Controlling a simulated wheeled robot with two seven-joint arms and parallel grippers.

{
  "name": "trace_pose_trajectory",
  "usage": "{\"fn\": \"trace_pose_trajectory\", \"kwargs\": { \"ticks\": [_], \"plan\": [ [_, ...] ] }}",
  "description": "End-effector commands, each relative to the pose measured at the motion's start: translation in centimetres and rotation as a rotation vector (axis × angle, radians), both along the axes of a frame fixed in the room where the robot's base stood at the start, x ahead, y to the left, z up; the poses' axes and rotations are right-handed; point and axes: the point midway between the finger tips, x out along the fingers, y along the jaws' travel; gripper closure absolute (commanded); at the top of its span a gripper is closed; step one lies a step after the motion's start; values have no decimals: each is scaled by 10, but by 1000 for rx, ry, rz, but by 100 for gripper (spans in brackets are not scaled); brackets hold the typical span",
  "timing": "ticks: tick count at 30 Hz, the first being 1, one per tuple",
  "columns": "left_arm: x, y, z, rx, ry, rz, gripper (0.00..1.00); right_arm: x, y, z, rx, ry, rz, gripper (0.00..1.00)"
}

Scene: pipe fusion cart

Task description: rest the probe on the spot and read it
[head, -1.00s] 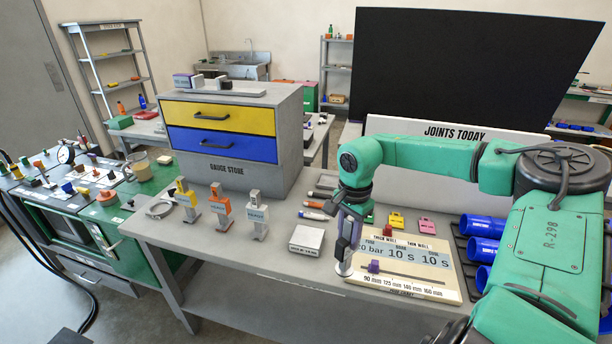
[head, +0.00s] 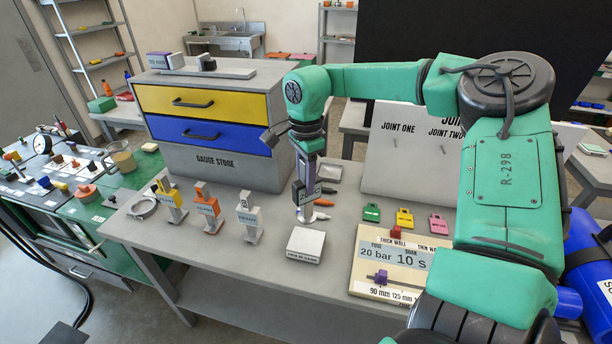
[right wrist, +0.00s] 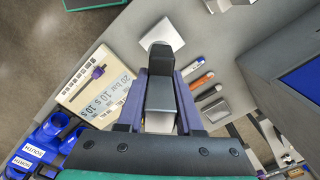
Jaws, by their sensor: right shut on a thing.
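I cannot tell whether the tool touches anything, and no marked spot is clear. My left gripper is not in view.
Yellow, orange and white gauges (head: 207,208) stand on the bench left of the block. A fusion chart board (head: 385,290) lies to the right, with coloured tags (head: 404,218) behind it. Pens lie near the tool. The gauge store (head: 215,155) stands behind.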

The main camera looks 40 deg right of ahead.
Motion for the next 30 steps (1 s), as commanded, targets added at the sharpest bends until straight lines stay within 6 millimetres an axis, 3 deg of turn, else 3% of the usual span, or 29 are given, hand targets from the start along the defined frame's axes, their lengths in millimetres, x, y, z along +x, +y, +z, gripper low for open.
{"fn": "trace_pose_trajectory", "kwargs": {
  "ticks": [5, 14, 24, 30],
  "plan": [
    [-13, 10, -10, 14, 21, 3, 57, 0, 1, -7, -4, 2, 2, 100],
    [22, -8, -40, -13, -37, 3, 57, 1, 1, -44, -4, 2, 2, 100],
    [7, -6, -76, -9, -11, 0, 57, 1, 1, -84, -3, 1, 2, 100],
    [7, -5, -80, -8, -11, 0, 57, 1, 1, -88, -3, 1, 2, 100]
  ]
}}
